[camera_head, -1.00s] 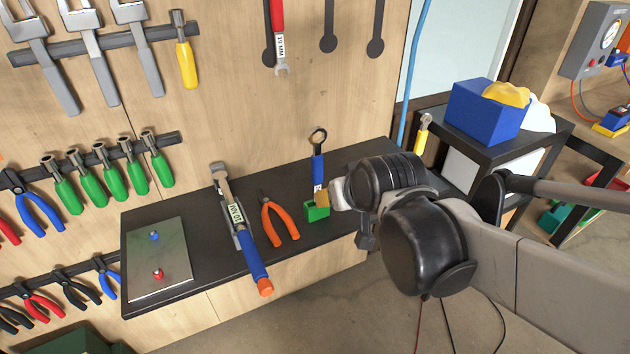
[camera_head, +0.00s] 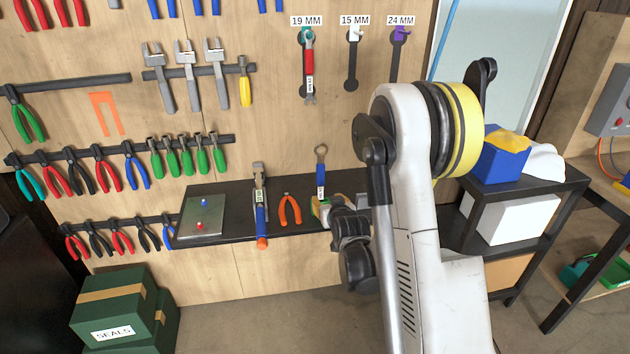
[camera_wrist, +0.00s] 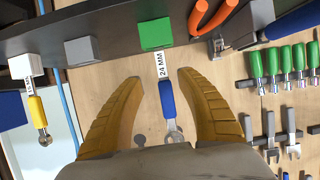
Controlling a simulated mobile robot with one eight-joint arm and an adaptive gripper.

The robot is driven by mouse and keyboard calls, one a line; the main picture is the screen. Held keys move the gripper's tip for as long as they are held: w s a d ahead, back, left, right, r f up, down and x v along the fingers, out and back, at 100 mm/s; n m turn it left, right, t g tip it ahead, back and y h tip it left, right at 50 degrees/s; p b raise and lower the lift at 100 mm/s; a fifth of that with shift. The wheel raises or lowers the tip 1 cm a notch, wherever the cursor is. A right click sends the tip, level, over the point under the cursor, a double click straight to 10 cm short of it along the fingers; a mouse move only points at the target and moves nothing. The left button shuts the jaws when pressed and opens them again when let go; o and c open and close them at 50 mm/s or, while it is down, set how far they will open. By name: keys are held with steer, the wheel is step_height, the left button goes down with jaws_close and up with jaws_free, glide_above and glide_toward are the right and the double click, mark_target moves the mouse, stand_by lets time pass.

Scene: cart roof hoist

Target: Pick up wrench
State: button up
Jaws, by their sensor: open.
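A wrench with a blue handle and dark ring end (camera_head: 320,172) stands upright on the bench in the head view. In the wrist view, the blue wrench (camera_wrist: 167,98) carries a 24 MM label and its lower end is at a green holder (camera_wrist: 155,33). My gripper (camera_wrist: 159,78) is open, with its yellow fingers on either side of the wrench in that view. A gap shows between the wrench and each finger. The wrench's ring end is partly hidden by my gripper's body. In the head view, my arm hides much of the gripper.
A blue-handled tool (camera_head: 260,207) and orange pliers (camera_head: 290,210) lie left of the wrench. A red wrench (camera_head: 309,70) hangs on the wall under a 19 MM label. A yellow-handled wrench (camera_wrist: 38,112) stands in a white holder, and a grey block (camera_wrist: 80,50) sits between the holders.

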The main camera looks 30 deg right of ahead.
mark_target(321, 192)
steer(key=b+x, duration=0.2)
steer(key=x, duration=0.7)
steer(key=shift+w, duration=0.35)
steer(key=shift+c, duration=0.5)
jaws_close()
